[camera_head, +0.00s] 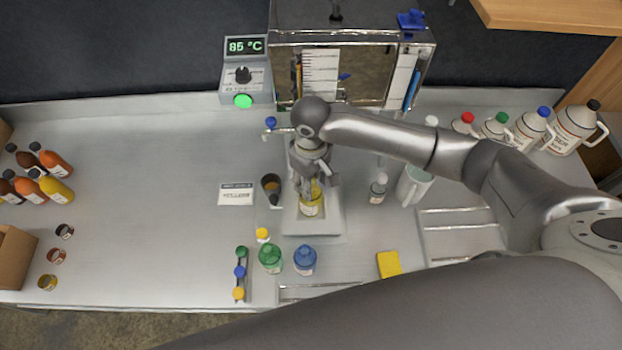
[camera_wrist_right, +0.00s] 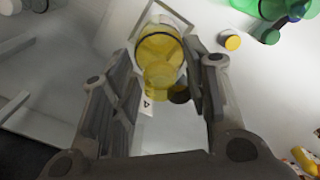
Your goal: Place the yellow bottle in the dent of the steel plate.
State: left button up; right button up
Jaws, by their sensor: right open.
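The yellow bottle (camera_head: 311,206) stands upright, uncapped as far as I can see, on the pale steel plate (camera_head: 330,226) below the evaporator. In the right wrist view the bottle (camera_wrist_right: 160,48) appears within a square outline, which may be the dent; I cannot tell whether its base is fully seated. My right gripper (camera_head: 318,184) is above and close to the bottle. In the right wrist view its fingers (camera_wrist_right: 160,92) are spread apart, with the bottle beyond and between them, not clamped. My left gripper is not in view.
A dark cup (camera_head: 271,186) stands just left of the plate. The counter's left middle is clear.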

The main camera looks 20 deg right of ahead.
notch_tip(320, 180, up, 12)
jog(key=b, duration=0.2)
dwell(0.7)
